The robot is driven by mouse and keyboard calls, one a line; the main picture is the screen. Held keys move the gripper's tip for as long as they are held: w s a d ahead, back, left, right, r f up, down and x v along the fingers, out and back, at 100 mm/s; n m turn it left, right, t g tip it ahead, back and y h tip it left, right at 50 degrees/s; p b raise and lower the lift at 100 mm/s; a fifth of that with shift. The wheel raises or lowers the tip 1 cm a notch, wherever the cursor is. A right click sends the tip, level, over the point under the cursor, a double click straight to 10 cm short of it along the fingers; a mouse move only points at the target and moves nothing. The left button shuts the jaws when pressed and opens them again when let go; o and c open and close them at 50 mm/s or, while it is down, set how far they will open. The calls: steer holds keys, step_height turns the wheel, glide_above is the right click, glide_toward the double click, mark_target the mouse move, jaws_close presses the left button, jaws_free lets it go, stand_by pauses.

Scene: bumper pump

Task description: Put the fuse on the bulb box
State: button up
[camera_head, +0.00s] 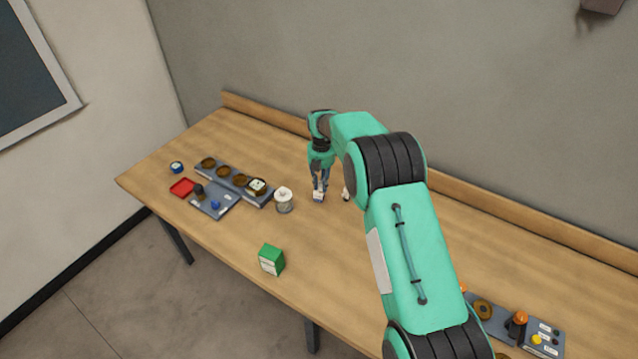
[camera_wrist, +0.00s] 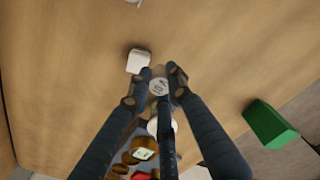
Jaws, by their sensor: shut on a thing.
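My gripper (camera_head: 319,188) is shut on a small whitish piece with a round grey-white end, which looks like the fuse (camera_wrist: 159,86). It is near the tabletop towards the back; I cannot tell whether the piece touches the wood. The fingers hide much of it. A green box with a white label, which looks like the bulb box (camera_head: 271,260), stands near the front edge, apart from my gripper. It also shows at the right of the wrist view (camera_wrist: 268,122).
A white canister (camera_head: 283,201) stands just left of my gripper. A small white piece (camera_wrist: 138,61) lies close by. A grey strip with brown round sockets (camera_head: 238,180), a grey panel (camera_head: 220,206) and a red tray (camera_head: 182,187) are at left. Another panel is at lower right.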

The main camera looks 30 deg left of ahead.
mark_target(319, 182)
steer(key=shift+w+a+f, duration=0.2)
steer(key=shift+w+a, duration=1.3)
steer(key=shift+w, duration=0.1)
steer(key=shift+f, duration=0.1)
steer(key=shift+f+p, duration=0.3)
steer(key=shift+f, duration=1.35)
steer(key=shift+f, duration=0.15)
steer(key=o, duration=1)
steer(key=shift+c, duration=0.2)
step_height(319, 182, up, 12)
steer(key=shift+b, duration=0.3)
